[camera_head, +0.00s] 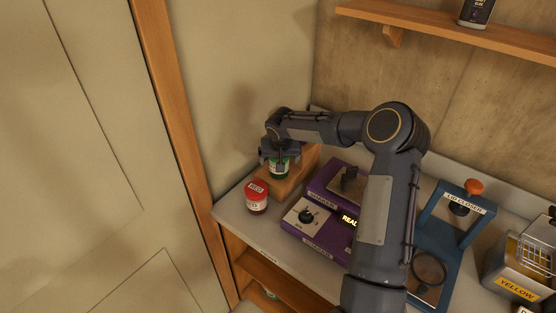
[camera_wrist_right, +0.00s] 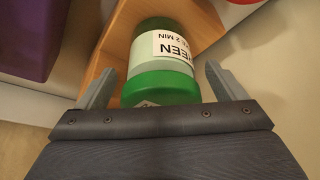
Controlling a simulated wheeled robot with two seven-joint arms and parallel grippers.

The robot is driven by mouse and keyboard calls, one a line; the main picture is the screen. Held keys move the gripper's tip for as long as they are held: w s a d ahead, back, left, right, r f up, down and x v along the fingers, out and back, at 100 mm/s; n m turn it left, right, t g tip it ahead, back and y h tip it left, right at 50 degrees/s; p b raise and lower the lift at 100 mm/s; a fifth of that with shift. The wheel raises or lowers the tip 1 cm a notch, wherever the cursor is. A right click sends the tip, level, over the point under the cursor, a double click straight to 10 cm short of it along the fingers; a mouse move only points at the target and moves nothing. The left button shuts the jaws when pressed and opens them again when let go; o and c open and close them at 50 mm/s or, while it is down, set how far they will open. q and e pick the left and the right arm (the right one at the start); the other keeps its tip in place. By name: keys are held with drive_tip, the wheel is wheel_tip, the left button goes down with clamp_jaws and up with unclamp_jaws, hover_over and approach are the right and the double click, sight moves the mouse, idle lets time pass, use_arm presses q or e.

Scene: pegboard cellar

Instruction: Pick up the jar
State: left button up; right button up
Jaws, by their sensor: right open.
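A jar with a green lid and a white label (camera_head: 279,170) stands on a wooden stand at the left end of the counter. In the right wrist view the jar (camera_wrist_right: 160,65) lies between the two grey fingers, with its green lid nearest the gripper. My right gripper (camera_wrist_right: 155,90) is open, with a gap showing between each finger and the jar. In the head view the right gripper (camera_head: 279,155) is over the jar and hides its top. My left gripper is in neither view.
A red-lidded jar (camera_head: 256,197) stands just in front of the wooden stand (camera_head: 299,178). A purple shaker machine (camera_head: 318,240) is to the right, then a blue lid closer (camera_head: 458,235). A wall shelf (camera_head: 440,27) is above. A yellow-labelled box (camera_head: 517,288) is at far right.

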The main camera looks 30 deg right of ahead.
drive_tip(key=shift+x, duration=0.8)
drive_tip(key=c, duration=1.1)
drive_tip(key=shift+r, duration=0.1)
drive_tip(key=shift+c, duration=0.9)
